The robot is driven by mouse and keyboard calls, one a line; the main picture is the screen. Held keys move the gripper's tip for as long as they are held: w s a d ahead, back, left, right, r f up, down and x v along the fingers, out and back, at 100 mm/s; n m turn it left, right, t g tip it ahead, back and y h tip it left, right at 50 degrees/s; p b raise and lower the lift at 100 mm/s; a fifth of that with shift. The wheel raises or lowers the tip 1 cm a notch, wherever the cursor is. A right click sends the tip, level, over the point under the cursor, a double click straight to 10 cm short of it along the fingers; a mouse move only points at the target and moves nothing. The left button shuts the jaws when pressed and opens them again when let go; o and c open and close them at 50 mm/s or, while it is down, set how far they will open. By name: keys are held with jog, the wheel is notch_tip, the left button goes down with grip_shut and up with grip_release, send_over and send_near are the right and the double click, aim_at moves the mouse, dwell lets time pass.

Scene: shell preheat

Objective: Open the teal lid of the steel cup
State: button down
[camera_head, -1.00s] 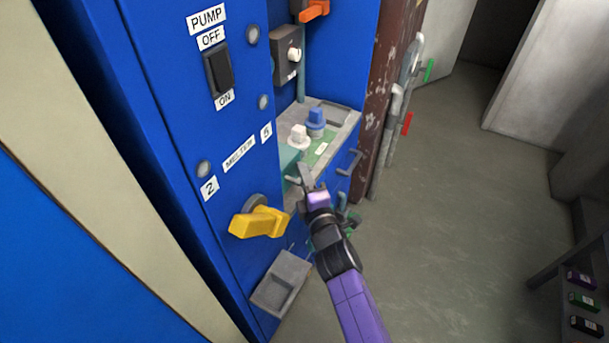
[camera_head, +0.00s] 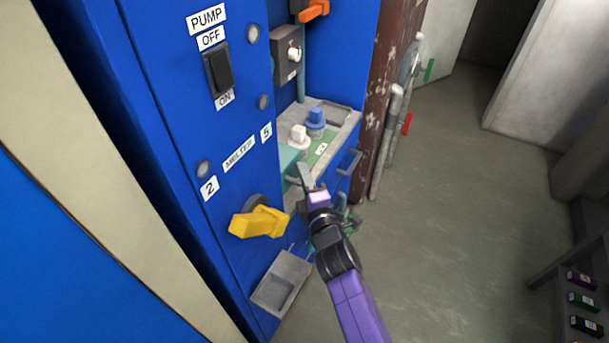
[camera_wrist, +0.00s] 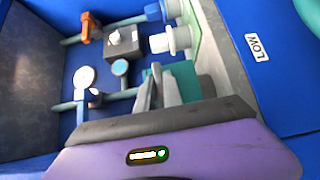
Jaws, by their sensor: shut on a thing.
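The teal lid (camera_head: 290,158) shows at the near left of the grey counter in the head view, partly behind the blue panel edge. In the wrist view the teal lid (camera_wrist: 186,72) is just beyond and to the right of my fingers. My gripper (camera_head: 304,176) is at the lid's near side; in the wrist view my gripper (camera_wrist: 155,77) has its fingers close together, shut on part of the lid. What lies between the fingertips is hard to see. The steel cup's body is hidden or cannot be told apart.
A white knob (camera_head: 299,136) and a blue knob (camera_head: 316,120) stand on the counter just past the lid. A yellow handle (camera_head: 259,222) sticks out of the blue panel left of my gripper. A grey handle (camera_head: 349,161) is on the right.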

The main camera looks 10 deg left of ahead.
aim_at(294, 152)
jog(key=r+p, duration=0.1)
jog(key=p, duration=0.1)
jog(key=r+p, duration=0.1)
jog(key=p, duration=0.1)
jog(key=shift+a+n+g, duration=0.2)
jog(key=shift+n+g, duration=0.1)
jog(key=p, duration=0.2)
jog(key=r+n+p, duration=0.1)
jog(key=p, duration=0.1)
jog(key=a+r+g+h+p, duration=0.1)
jog(key=p, duration=0.1)
jog(key=shift+w+a+r, duration=0.1)
jog(key=shift+w+r, duration=0.05)
jog(key=shift+w, duration=0.1)
jog(key=c, duration=1.5)
grip_release()
